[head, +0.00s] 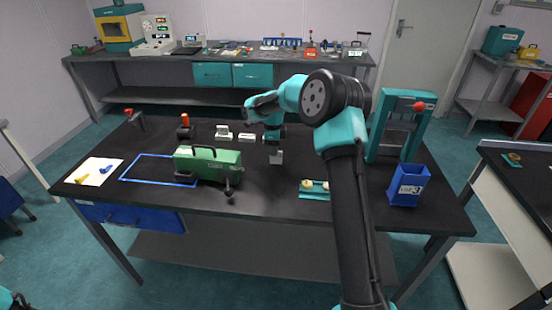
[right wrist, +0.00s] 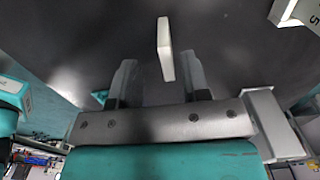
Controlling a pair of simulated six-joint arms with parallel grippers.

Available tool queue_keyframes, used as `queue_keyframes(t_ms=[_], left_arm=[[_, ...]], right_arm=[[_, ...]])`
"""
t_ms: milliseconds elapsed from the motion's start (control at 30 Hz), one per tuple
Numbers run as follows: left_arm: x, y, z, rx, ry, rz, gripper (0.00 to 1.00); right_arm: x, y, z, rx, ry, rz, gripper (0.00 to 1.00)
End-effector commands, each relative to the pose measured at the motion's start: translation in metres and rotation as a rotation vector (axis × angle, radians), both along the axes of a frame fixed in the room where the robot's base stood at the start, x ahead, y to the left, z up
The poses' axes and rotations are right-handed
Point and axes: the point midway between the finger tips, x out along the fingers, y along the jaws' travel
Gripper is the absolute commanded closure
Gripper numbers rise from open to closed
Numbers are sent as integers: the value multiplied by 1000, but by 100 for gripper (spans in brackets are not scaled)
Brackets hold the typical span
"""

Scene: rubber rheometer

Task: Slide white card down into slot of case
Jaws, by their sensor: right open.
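My right gripper (head: 274,149) points down over the middle of the dark table, to the right of the green case. In the right wrist view its two fingers (right wrist: 158,82) are apart. The white card (right wrist: 166,48) stands out as a narrow white slab between and beyond the fingertips; I see no contact with either finger. In the head view a small pale piece (head: 276,158) shows just under the gripper; I cannot tell there card from fingers. The green case (head: 222,169) with a dark handle stands left of the gripper. Its slot cannot be made out. My left gripper is out of view.
Small white labelled blocks (head: 223,131) stand behind the case. A blue frame outline (head: 135,181) and white sheet (head: 98,171) lie at the left. A teal holder (head: 311,196), blue bin (head: 408,187) and teal press frame (head: 421,130) are at the right.

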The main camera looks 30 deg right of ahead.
Motion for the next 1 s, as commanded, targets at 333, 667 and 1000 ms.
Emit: queue_keyframes(t_ms=[333, 667, 1000], left_arm=[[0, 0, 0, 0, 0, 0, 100], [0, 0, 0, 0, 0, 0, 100], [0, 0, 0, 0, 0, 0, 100]], right_arm=[[0, 0, -3, 1, 1, 0, 57], [2, -6, -43, 1, 3, 1, 57], [3, -7, -52, 0, 0, 0, 57]])
